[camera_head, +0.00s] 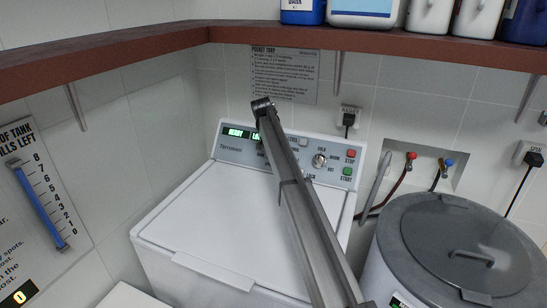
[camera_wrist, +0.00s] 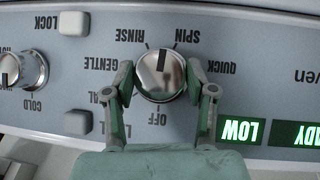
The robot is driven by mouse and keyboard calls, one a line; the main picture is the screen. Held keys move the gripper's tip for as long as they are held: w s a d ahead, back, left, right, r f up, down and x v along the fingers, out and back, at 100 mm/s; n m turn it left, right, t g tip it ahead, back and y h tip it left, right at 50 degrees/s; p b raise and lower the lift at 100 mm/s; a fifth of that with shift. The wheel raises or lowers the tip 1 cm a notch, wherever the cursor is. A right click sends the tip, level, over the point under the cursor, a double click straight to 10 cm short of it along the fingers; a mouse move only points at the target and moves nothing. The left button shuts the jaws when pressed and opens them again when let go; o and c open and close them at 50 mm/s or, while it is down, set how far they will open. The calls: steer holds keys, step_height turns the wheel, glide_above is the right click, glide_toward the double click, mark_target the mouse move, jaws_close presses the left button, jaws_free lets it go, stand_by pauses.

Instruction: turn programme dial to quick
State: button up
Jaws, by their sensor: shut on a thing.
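The programme dial (camera_wrist: 161,74) is a round silver knob on the washer's control panel, seen upside down in the wrist view. Its dark pointer line points up in the picture, between the RINSE and SPIN labels. The QUICK label (camera_wrist: 222,68) is to the right of the dial, past SPIN. GENTLE is to the left and OFF is below. My gripper (camera_wrist: 160,78) is shut on the dial, one finger on its left side and one on its right. In the head view my arm hides the dial and the fingers.
The washer (camera_head: 215,220) has a white closed lid. Its green display (camera_head: 237,133) reads READY. Another knob (camera_head: 319,160) and the red STOP and green START buttons are to the right. A brown shelf (camera_head: 190,38) with bottles runs above. A round grey-lidded drum (camera_head: 465,240) stands at right.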

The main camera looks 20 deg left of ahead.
steer(key=m, duration=0.1)
steer(key=m+y+b, duration=0.1)
steer(key=y+b, duration=0.1)
steer(key=shift+d+f+m, duration=0.25)
steer(key=shift+m, duration=0.15)
steer(key=m+y+b, duration=0.1)
steer(key=m+y, duration=0.1)
steer(key=shift+s+d+m+b, duration=0.1)
steer(key=shift+m+b, duration=0.2)
steer(key=shift+b, duration=0.1)
steer(key=shift+m+t+y+b, duration=0.6)
steer(key=shift+m+y+b, duration=0.1)
steer(key=shift+m+y, duration=0.5)
steer(key=shift+m+t+y+b, duration=0.4)
steer(key=shift+m+y, duration=0.2)
steer(key=shift+m, duration=0.3)
steer(key=shift+r, duration=0.1)
steer(key=o, duration=1.2)
steer(key=shift+c, duration=0.2)
